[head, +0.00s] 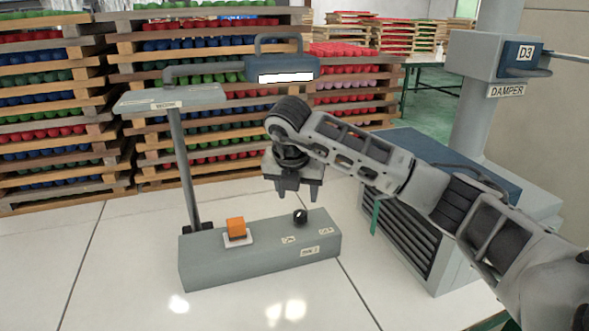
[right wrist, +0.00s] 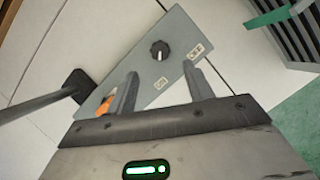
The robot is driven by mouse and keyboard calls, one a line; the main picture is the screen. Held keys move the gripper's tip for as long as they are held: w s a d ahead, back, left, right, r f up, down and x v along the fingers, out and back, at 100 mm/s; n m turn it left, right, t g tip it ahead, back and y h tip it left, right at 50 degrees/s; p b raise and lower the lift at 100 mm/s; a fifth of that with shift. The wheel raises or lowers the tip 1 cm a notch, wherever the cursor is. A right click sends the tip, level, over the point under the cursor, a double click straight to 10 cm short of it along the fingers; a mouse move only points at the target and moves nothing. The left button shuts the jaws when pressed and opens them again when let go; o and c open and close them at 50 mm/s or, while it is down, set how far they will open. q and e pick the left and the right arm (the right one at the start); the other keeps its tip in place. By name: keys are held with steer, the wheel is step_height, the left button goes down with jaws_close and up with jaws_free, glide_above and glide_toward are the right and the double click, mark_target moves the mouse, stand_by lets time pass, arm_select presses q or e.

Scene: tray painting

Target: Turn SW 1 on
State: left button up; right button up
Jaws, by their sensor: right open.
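A grey control box (head: 262,258) stands on the white surface, with a black rotary knob (head: 300,216) near its right end and small labels beside and below the knob. In the right wrist view the knob lies beyond and between the fingers (right wrist: 160,85). My left gripper is not in view.
An orange block-shaped control (head: 236,228) sits on the box's left part. A grey post (head: 184,165) with a lamp-like blue head (head: 282,67) rises behind. A vented grey cabinet (head: 405,235) and a damper column (head: 487,110) stand right.

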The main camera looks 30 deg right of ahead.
steer(key=v, duration=0.8)
steer(key=shift+r, duration=0.1)
